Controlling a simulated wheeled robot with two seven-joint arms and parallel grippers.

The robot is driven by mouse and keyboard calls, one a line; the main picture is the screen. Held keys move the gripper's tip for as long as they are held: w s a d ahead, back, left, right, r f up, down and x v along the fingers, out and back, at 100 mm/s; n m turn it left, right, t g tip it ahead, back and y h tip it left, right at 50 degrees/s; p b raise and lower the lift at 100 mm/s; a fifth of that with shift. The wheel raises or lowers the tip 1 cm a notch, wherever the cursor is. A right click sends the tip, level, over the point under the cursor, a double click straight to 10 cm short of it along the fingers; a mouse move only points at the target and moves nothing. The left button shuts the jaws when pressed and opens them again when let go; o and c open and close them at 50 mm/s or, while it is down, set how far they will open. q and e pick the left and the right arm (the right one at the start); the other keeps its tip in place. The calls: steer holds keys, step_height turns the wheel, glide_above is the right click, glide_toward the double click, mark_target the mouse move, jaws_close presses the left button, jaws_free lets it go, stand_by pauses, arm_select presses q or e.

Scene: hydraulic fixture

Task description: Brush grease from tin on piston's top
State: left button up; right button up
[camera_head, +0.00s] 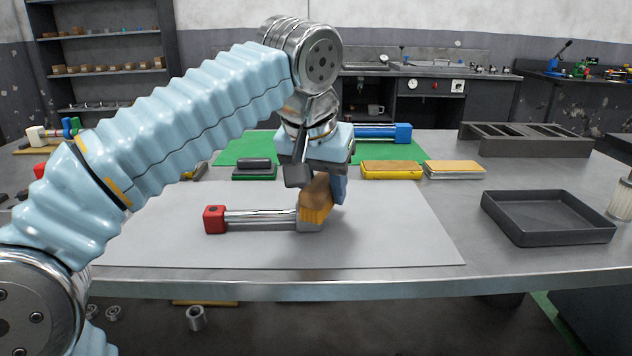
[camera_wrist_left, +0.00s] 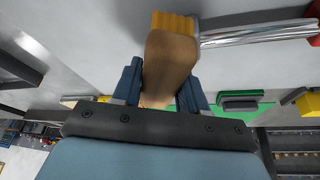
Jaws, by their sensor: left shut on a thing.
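My left gripper (camera_head: 318,180) is shut on a brush (camera_head: 318,192) with a brown wooden body and orange-yellow bristles, pointing down. In the left wrist view the brush (camera_wrist_left: 170,62) sits between the two blue fingers. The piston (camera_head: 258,216) lies on its side on a light grey mat: a shiny rod with a red block at its left end and a grey metal head at its right end. The bristles are at that head and partly cover it; I cannot tell whether they touch it. The rod (camera_wrist_left: 262,33) also shows in the wrist view. I cannot make out a grease tin.
The grey mat (camera_head: 400,235) is clear around the piston. An empty black tray (camera_head: 547,217) stands at the right. A pale container (camera_head: 620,200) is at the right edge.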

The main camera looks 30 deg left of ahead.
arm_select(q)
step_height(320, 180, up, 3)
steer(key=p, duration=0.3)
steer(key=shift+r, duration=0.1)
step_height(320, 180, up, 2)
steer(key=shift+r+p, duration=0.25)
steer(key=shift+p, duration=0.65)
steer(key=shift+r, duration=0.15)
steer(key=shift+r, duration=1.5)
